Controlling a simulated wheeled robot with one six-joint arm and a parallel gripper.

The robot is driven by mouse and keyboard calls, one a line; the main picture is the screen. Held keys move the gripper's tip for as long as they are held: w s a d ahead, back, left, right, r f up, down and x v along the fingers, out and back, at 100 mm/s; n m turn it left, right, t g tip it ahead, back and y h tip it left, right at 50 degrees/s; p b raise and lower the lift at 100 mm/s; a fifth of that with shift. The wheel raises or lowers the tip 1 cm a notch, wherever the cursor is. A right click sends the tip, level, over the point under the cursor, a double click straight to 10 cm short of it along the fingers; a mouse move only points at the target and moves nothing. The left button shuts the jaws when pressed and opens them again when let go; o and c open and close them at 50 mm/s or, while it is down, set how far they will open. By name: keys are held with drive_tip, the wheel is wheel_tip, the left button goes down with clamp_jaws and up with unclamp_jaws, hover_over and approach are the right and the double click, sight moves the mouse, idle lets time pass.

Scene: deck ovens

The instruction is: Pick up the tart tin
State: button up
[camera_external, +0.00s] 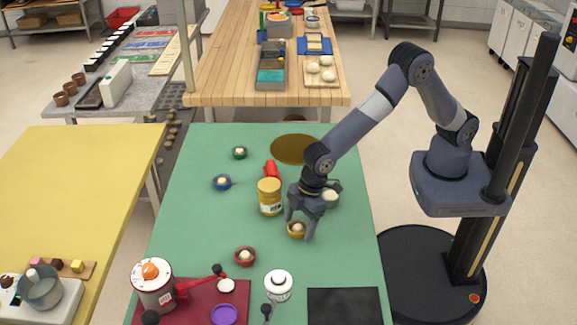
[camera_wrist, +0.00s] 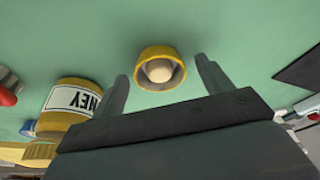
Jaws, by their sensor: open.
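A small round yellow tin (camera_external: 295,232) with a pale ball of filling stands on the green table, below and between the fingers of my gripper (camera_external: 299,228). In the wrist view the yellow tin (camera_wrist: 160,52) shows in the gap between the two spread fingers (camera_wrist: 163,75), apart from both. My gripper is open and empty, pointing down. Similar small tins stand on the same table: a red one (camera_external: 245,257) in front, a blue one (camera_external: 222,183) and a green one (camera_external: 239,153) at the back left, and a pale one (camera_external: 331,199) behind my gripper.
A honey jar (camera_external: 269,203) stands just left of my gripper, with a red item (camera_external: 271,170) behind it. A white canister (camera_external: 278,285), a red tray (camera_external: 240,297) with a red-and-white machine (camera_external: 153,284), and a black mat (camera_external: 345,307) fill the front.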

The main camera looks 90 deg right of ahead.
drive_tip(key=shift+f, duration=0.1)
drive_tip(key=shift+c, duration=0.2)
drive_tip(key=c, duration=1)
drive_tip(key=shift+o, duration=0.2)
